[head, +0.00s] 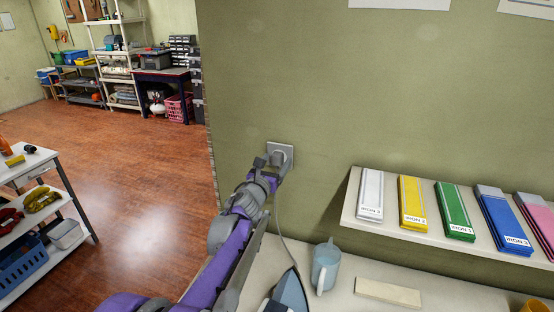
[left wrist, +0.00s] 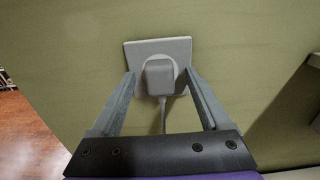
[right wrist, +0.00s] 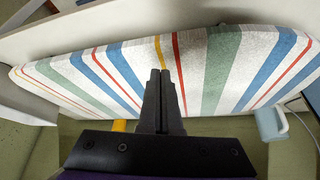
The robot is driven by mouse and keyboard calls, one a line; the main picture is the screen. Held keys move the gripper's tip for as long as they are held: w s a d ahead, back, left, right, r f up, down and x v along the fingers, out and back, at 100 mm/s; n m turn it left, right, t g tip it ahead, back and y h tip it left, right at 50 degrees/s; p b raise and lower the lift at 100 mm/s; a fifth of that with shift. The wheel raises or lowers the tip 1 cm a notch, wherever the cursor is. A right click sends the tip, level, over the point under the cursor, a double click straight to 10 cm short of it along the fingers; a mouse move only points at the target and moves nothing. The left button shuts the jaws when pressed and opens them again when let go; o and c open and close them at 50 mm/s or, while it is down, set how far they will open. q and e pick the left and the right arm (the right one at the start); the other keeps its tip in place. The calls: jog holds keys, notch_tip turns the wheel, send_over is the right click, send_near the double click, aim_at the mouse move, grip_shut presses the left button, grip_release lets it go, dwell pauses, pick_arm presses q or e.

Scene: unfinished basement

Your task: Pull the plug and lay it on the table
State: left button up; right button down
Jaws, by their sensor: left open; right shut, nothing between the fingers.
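The plug (left wrist: 159,78) is a pale grey block seated in a square wall socket (left wrist: 182,46) on the green wall. Its cord (left wrist: 163,118) hangs straight down. My left gripper (left wrist: 159,76) is open, with one finger on each side of the plug; whether they touch it I cannot tell. In the head view my left gripper (head: 272,163) covers the plug and part of the socket (head: 287,152). The table (head: 345,272) is the pale top below the socket. My right gripper (right wrist: 160,75) is shut and empty, above a striped ironing board (right wrist: 225,75).
A white cart (head: 62,180) stands at far left.

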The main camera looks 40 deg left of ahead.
pick_arm(q)
grip_shut()
dwell(0.5)
jog(key=shift+v, duration=2.95)
jog(key=shift+d+f, duration=0.1)
